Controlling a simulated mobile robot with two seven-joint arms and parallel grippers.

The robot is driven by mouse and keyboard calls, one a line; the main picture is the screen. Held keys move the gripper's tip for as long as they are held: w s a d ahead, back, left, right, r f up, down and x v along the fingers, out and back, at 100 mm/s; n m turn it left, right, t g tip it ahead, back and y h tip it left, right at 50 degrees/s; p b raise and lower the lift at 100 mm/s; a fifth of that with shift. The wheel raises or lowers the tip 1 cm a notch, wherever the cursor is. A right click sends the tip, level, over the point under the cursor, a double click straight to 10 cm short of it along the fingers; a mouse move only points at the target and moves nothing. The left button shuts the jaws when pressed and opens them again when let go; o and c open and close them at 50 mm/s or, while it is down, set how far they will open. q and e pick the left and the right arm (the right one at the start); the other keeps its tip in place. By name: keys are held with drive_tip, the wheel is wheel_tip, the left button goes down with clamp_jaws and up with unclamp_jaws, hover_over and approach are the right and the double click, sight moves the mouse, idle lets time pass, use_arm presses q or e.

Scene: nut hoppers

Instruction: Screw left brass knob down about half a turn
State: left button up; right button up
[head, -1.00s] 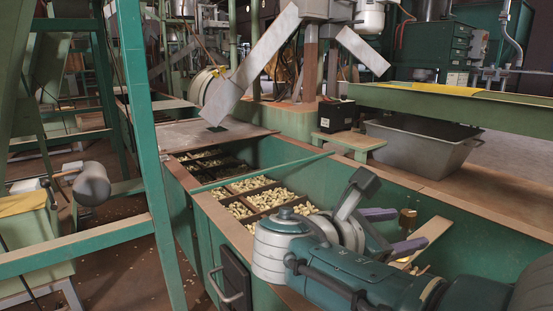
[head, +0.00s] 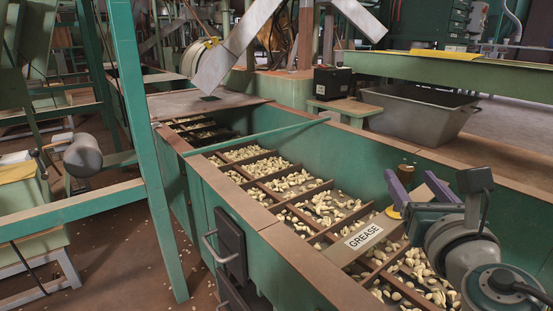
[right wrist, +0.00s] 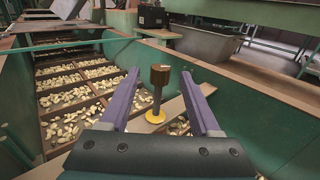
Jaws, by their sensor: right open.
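A brass knob (right wrist: 160,76) stands upright on a thin stem above a yellow disc (right wrist: 155,116), on a plank across the hopper. The knob also shows in the head view (head: 406,172), partly hidden by my gripper. No second knob is seen. My right gripper (head: 409,174) is open, its two purple fingers pointing away from me toward the knob. In the right wrist view the knob appears between the fingers, with a gap on both sides. Whether the tips reach level with it, I cannot tell. My left gripper is not in view.
The green hopper (head: 335,152) has a divided bed of scattered nuts. The plank bears a GREASE label (head: 363,237). A thin green bar (head: 256,136) crosses the hopper. A black box (head: 335,80) and a grey tub (head: 420,115) stand beyond the far wall.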

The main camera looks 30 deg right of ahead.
drive_tip(key=b+x, duration=0.1)
drive_tip(key=x, duration=0.5)
drive_tip(key=shift+w+d, duration=0.25)
drive_tip(key=shift+c, duration=0.4)
clamp_jaws()
